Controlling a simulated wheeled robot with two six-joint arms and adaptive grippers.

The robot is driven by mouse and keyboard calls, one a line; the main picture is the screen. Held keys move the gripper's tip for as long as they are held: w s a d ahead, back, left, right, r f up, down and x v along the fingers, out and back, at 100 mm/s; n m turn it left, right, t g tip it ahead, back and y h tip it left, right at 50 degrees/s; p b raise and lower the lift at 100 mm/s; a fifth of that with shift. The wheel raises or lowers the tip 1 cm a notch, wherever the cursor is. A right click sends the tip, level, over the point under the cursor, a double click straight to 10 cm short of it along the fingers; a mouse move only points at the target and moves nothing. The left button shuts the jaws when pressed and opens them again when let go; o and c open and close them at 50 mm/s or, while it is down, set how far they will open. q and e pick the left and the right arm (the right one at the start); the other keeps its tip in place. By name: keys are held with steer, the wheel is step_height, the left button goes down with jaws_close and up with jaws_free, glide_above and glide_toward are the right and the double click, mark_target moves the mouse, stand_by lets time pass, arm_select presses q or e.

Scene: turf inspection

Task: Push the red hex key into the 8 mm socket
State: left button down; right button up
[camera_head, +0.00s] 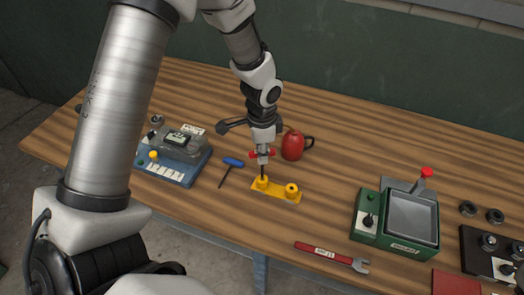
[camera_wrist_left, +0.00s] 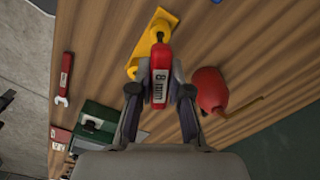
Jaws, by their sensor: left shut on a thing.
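The red hex key (camera_head: 264,154) is upright in my left gripper (camera_head: 262,151). In the left wrist view its red handle (camera_wrist_left: 160,70), labelled "8 mm", sits between the two fingers (camera_wrist_left: 160,95), which are shut on it. Its dark shaft points down to the left socket (camera_head: 262,183) of the yellow block (camera_head: 276,196). The shaft's lower end meets the top of that socket; I cannot tell how deep it sits. The right socket (camera_head: 291,189) is empty. My right gripper is not in view.
A blue-handled hex key (camera_head: 233,162) lies left of the block. A red oil can (camera_head: 292,146) stands close behind it. A blue device (camera_head: 172,158) is at left. A red wrench (camera_head: 331,256) and green tray box (camera_head: 401,221) are at right. Bare wood surrounds the block's front.

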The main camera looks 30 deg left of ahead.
arm_select(q)
steer(key=shift+f, duration=0.15)
steer(key=shift+f+b, duration=1.4)
steer(key=shift+f, duration=0.8)
steer(key=c, duration=1)
jaws_free()
steer(key=shift+c, duration=0.2)
step_height(320, 180, up, 12)
steer(key=shift+r, duration=0.1)
